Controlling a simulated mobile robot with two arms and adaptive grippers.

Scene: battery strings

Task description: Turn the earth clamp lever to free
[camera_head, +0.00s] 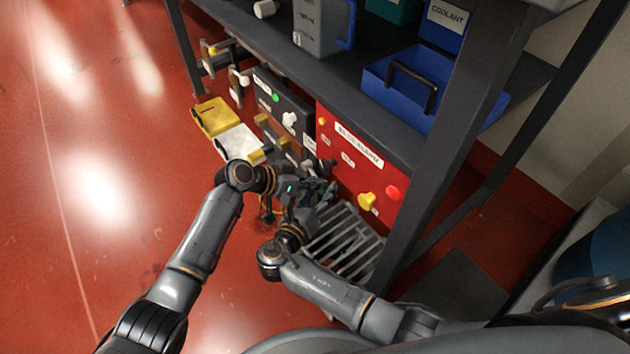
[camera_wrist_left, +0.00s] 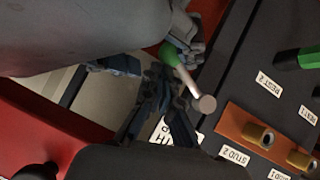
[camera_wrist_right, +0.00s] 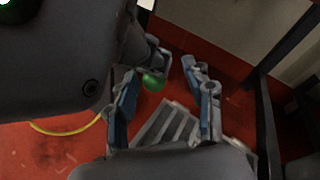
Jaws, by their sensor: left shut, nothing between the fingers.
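A pale rod with a round end (camera_wrist_left: 206,103) and a green part (camera_wrist_left: 170,54), apparently the earth clamp lever, shows in the left wrist view. A green rounded part (camera_wrist_right: 152,82) shows in the right wrist view by the left-hand finger. My left gripper (camera_wrist_left: 160,112) is shut and empty beside the rod; I cannot tell whether they touch. My right gripper (camera_wrist_right: 166,95) is open, its fingers spread with the green part close to one of them. In the head view the left gripper (camera_head: 318,190) and right gripper (camera_head: 306,212) are close together, hiding the lever there.
A dark panel carries an orange block with studs (camera_wrist_left: 265,137), and a green handle (camera_wrist_left: 298,59) stands nearby. A red box (camera_head: 350,185) with knobs stands under the shelf. A slatted grate (camera_head: 345,240) lies on the floor. A table leg (camera_head: 450,150) stands right. Open floor lies left.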

